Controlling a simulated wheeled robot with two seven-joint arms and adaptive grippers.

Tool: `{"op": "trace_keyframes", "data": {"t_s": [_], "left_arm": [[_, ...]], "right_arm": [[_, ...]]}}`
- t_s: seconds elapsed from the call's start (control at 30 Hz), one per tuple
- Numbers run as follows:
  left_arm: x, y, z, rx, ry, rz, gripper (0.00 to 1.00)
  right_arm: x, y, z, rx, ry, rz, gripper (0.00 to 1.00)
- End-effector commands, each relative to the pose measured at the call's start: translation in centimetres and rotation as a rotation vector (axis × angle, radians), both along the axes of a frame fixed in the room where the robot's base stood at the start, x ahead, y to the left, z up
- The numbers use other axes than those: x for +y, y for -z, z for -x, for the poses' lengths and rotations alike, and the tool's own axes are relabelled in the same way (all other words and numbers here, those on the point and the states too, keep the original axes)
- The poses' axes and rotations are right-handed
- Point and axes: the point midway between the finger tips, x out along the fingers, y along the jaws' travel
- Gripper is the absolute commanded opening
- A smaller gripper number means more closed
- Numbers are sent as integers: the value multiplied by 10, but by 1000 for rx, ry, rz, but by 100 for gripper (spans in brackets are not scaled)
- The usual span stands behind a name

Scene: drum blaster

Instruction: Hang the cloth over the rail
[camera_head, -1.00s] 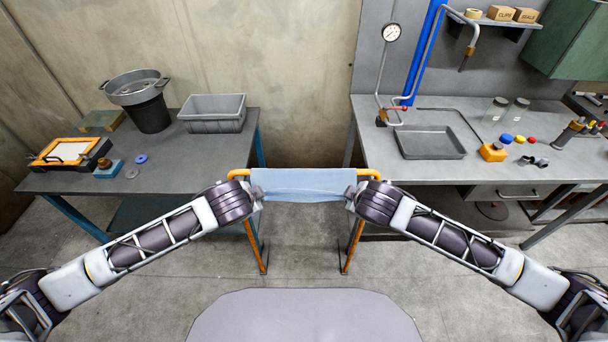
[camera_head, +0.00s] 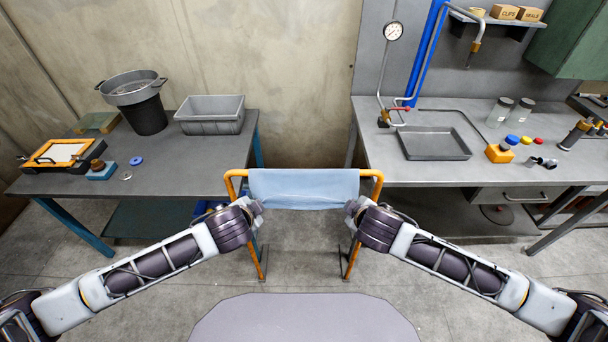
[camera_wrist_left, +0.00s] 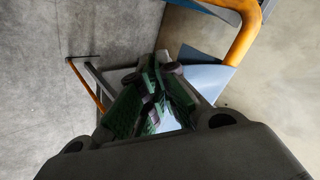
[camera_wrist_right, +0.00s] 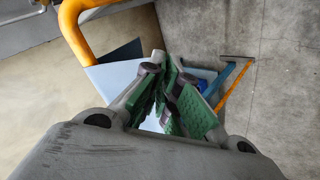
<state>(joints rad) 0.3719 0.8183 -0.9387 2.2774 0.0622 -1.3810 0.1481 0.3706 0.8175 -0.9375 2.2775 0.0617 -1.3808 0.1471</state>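The light blue cloth (camera_head: 304,188) lies over the orange rail (camera_head: 233,182), with its front part hanging down between the rail's two posts. My left gripper (camera_head: 258,207) is at the cloth's lower left corner. My right gripper (camera_head: 352,206) is at its lower right corner. In the left wrist view the green-padded fingers (camera_wrist_left: 155,80) are close together, with pale blue cloth (camera_wrist_left: 205,80) beside and between them. In the right wrist view the fingers (camera_wrist_right: 167,78) look the same, with cloth (camera_wrist_right: 115,76) beside them. The cloth's back side is hidden.
A grey table (camera_head: 185,170) with a bin (camera_head: 211,118), pot and orange frame stands at left. A grey bench (camera_head: 385,165) with a tray (camera_head: 434,145), jars and small parts stands at right. The rail stands in the gap between them, with open floor in front.

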Motion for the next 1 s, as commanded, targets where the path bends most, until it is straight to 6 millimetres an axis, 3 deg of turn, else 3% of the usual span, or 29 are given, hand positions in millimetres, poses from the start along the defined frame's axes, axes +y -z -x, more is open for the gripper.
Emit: {"op": "trace_keyframes", "data": {"t_s": [0.37, 0.63, 1.0], "left_arm": [[3, 2, -1, -4, -7, -5, 0], [1, 1, 0, -4, -4, -2, 34], [0, 1, 0, -4, -1, 0, 36]], "right_arm": [[-3, 2, -1, -4, 7, 5, 0], [-2, 1, 0, -4, 4, 3, 34], [0, 1, 0, -4, 2, 0, 36]]}}
